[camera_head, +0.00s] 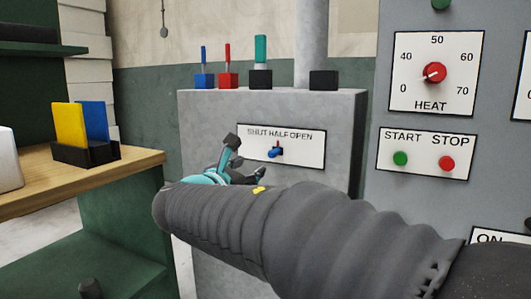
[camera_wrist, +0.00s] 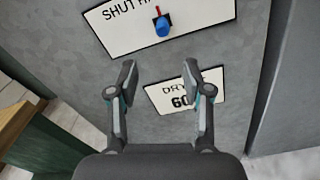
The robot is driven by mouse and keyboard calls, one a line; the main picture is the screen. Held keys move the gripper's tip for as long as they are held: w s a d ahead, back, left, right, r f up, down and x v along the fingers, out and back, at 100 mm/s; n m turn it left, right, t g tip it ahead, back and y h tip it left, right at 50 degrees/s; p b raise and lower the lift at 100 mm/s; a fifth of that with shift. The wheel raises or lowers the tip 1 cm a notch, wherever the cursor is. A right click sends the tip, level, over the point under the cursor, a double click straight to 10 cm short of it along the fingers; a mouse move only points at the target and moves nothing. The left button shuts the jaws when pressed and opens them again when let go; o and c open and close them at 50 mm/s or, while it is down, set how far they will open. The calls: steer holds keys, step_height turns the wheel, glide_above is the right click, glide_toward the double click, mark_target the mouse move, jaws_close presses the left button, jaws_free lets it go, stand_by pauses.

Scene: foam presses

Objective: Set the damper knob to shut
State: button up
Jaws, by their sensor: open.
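The damper knob (camera_head: 275,151) is small and blue, on a white plate (camera_head: 310,155) lettered SHUT, HALF, OPEN, on the front of a grey cabinet. In the wrist view the knob (camera_wrist: 162,27) is near the top edge, with a red mark above it pointing up, roughly toward HALF. Part of the lettering is cut off there. My gripper (camera_head: 246,159) is open and empty, to the left of the knob in the head view. In the wrist view its fingers (camera_wrist: 159,80) stand apart, below the knob, touching nothing I can see.
A second plate (camera_wrist: 155,95), reading DRY and 60, sits below, partly behind a finger. Blue, red and teal levers (camera_head: 260,52) stand on the cabinet top. A panel with a red HEAT knob (camera_head: 434,72) is right; a wooden bench (camera_head: 100,178) is left.

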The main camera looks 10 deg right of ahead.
mark_target(270, 155)
steer(key=shift+n, duration=0.6)
steer(key=x, duration=1.3)
steer(key=shift+w+d+r, duration=0.15)
steer(key=shift+d+r, duration=0.05)
steer(key=shift+d, duration=0.25)
jaws_close()
